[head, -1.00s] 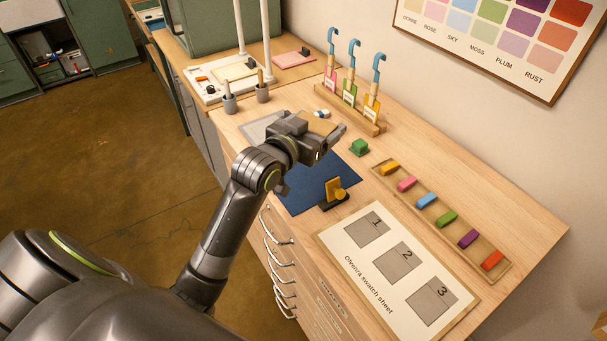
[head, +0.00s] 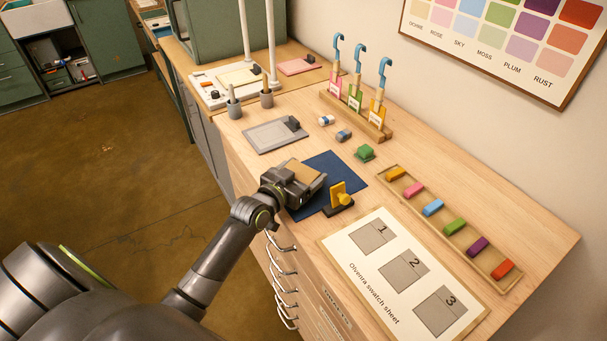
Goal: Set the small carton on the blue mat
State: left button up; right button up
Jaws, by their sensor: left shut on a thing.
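The small carton (head: 304,171) is tan, and only its top shows between the jaws of my left gripper (head: 307,177). My left gripper is shut on it, over the left part of the blue mat (head: 334,167). The gripper hides the carton's lower sides, so I cannot tell whether it touches the mat. The mat lies flat near the table's front edge. My right gripper is not in view.
A yellow stamp-like piece on a black base (head: 339,199) stands at the mat's near right edge. A grey tray (head: 275,135) lies behind the mat. The swatch sheet (head: 335,239) lies in front.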

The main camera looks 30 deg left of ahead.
pick_arm(q)
jog(key=shift+f, duration=0.2)
jog(key=o, duration=1)
jog(key=shift+r, duration=0.1)
jog(key=b+v, duration=0.1)
jog(key=v, duration=1.1)
